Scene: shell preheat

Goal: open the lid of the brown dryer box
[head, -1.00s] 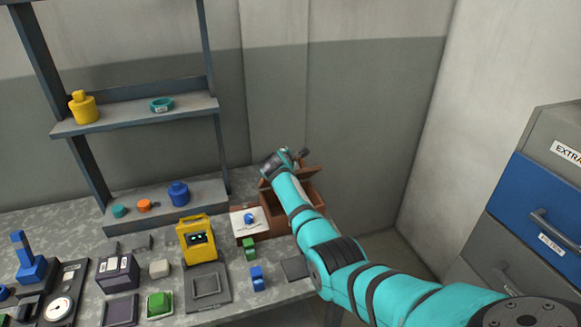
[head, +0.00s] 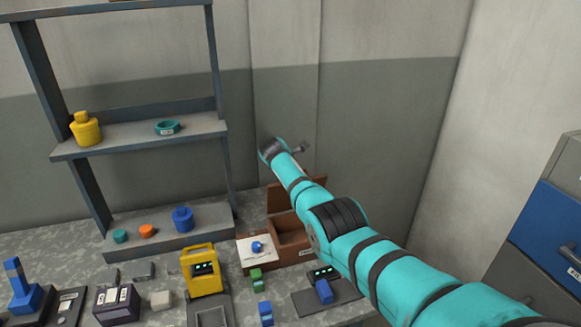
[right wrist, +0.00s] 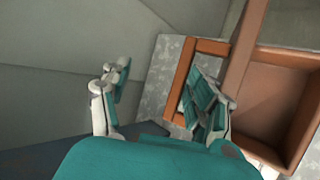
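The brown dryer box (head: 290,238) stands at the back right of the bench, its open top showing the inside. Its lid (head: 296,194) stands raised at the back edge, partly behind my right arm. The box also shows at the right of the right wrist view (right wrist: 272,105). My right gripper (head: 290,150) is above and behind the box, apart from the lid in the head view. In the right wrist view its two fingers (right wrist: 160,92) are spread with nothing held between them; one overlaps the brown frame in the picture. My left gripper is not in view.
A white card with a blue knob (head: 257,248) is left of the box. A yellow device (head: 203,270), green block (head: 257,281) and blue block (head: 266,313) stand in front. A grey shelf (head: 140,137) rises behind at left.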

